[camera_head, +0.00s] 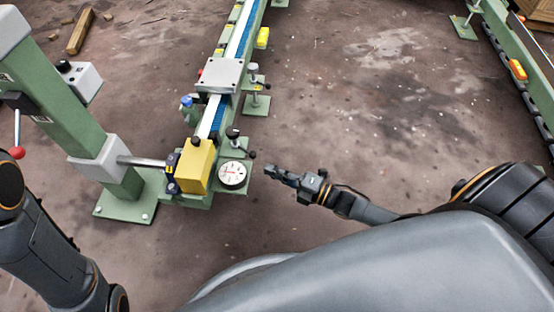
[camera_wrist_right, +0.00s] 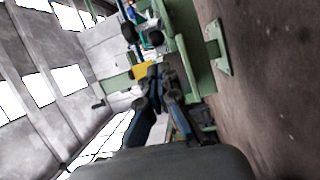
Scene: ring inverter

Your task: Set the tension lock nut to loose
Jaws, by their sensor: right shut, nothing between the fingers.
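My right gripper (camera_head: 274,172) is shut and empty, a little to the right of the machine's near end and apart from it. Its closed fingers also show in the wrist view (camera_wrist_right: 160,75). A round white dial (camera_head: 232,175) sits on the near end of the green rail, beside a yellow box (camera_head: 198,165). A black knobbed handle (camera_head: 234,134) stands behind the dial, and a small black knob (camera_head: 253,155) sticks out to the right. I cannot tell which of these is the tension lock nut. Part of my left arm shows at the lower left, but its gripper is out of view.
The green conveyor rail (camera_head: 240,40) runs away from me, with a grey plate (camera_head: 221,75) across it. A green post (camera_head: 58,110) stands at the left with a red-knobbed lever (camera_head: 17,152). Bare floor (camera_head: 370,110) lies open to the right.

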